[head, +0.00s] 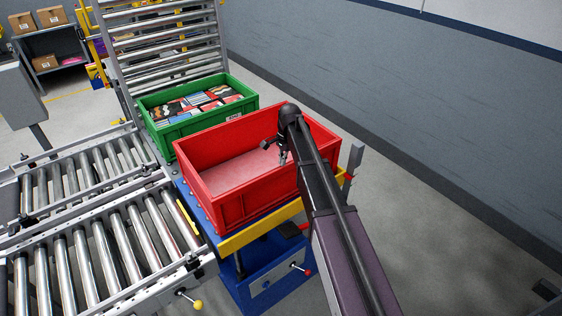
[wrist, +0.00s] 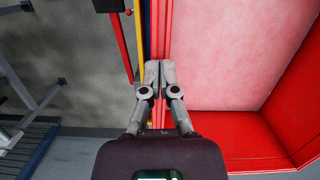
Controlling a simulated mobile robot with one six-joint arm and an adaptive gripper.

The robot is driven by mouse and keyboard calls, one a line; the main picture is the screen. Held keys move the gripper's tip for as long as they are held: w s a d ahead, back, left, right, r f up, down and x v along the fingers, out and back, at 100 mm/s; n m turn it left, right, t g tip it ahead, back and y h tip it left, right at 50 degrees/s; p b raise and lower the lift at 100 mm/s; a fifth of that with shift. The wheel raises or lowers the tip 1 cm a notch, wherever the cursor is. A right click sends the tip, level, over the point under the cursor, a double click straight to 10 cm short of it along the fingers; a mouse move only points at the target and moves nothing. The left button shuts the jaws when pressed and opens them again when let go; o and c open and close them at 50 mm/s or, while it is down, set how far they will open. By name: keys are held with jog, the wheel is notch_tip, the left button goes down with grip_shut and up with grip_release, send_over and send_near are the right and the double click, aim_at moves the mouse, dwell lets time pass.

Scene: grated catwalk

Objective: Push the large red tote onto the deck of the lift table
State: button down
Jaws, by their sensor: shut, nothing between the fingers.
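The large red tote (head: 240,208) is an open, empty box. It sits on the blue deck of the lift table (head: 262,228), which has a yellow front edge. My gripper (head: 283,158) is shut and empty, pointing down at the tote's right part. In the wrist view my closed fingertips (wrist: 160,65) are over the tote's wall, with its pale red floor (wrist: 235,55) to the right. I cannot tell whether the fingers touch the wall. My arm hides part of the tote's right side.
A green tote (head: 160,128) full of packages stands just behind the red one, before an upright roller section (head: 165,45). Roller conveyors (head: 95,220) lie to the left. A grey wall (head: 420,110) runs along the right, with free floor between.

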jog(key=shift+r, duration=0.2)
jog(key=shift+s+r+p, duration=0.1)
jog(key=shift+r+p, duration=0.25)
jog(key=shift+p, duration=0.05)
jog(key=w+d, duration=0.2)
jog(key=d, duration=0.1)
jog(key=w+d, duration=0.5)
jog(key=d, duration=0.1)
jog(key=shift+w+d, duration=0.15)
jog(key=shift+d, duration=0.15)
jog(key=s+d+f+n+t+h+b, duration=0.1)
jog(key=s+n, duration=0.9)
jog(key=s, duration=2.3)
jog(key=shift+d+f+n+h+b, duration=0.3)
jog(key=shift+d+f+b, duration=0.35)
jog(key=shift+d+f, duration=0.2)
jog(key=shift+a, duration=0.15)
